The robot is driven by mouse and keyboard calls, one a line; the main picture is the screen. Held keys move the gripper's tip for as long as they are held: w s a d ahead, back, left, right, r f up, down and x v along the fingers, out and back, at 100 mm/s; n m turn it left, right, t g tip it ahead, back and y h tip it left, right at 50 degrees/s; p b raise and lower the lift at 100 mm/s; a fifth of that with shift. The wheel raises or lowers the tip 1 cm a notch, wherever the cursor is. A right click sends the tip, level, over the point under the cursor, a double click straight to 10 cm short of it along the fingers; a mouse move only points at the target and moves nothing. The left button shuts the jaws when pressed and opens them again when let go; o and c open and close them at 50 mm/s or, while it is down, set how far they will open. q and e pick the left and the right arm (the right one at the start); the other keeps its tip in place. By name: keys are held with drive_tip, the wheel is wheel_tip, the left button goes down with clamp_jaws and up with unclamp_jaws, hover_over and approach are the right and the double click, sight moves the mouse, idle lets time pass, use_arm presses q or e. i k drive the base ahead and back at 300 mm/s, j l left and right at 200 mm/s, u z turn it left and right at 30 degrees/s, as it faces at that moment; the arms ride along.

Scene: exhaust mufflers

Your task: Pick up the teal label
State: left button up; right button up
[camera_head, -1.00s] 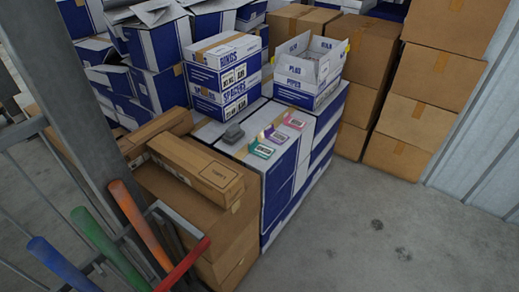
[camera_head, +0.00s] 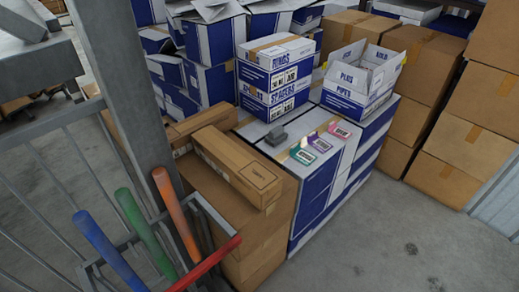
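The teal label (camera_head: 303,154) lies flat on top of a stack of blue-and-white boxes, near its front left edge. It is the nearest of three labels in a slanting row. A purple label (camera_head: 320,142) lies behind it to the right, and a pink label (camera_head: 339,131) lies farther right. A small grey object (camera_head: 276,136) sits behind and left of the teal label. Neither of my grippers shows in the head view.
A long brown carton (camera_head: 235,165) lies on brown boxes left of the labels. An open white-and-blue box (camera_head: 360,80) and stacked boxes (camera_head: 276,75) stand behind them. A grey post (camera_head: 140,95) and coloured-handled bars (camera_head: 140,235) stand at the left. Floor (camera_head: 400,240) is clear at the right.

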sight(303, 157)
drive_tip(key=i+l+u, duration=0.15)
drive_tip(key=l+u, duration=0.15)
drive_tip(key=i+l+u, duration=0.15)
drive_tip(key=l+u, duration=0.15)
drive_tip(key=l, duration=0.15)
drive_tip(key=i+l+u, duration=0.1)
drive_tip(key=l+u, duration=0.5)
drive_tip(key=l, duration=0.2)
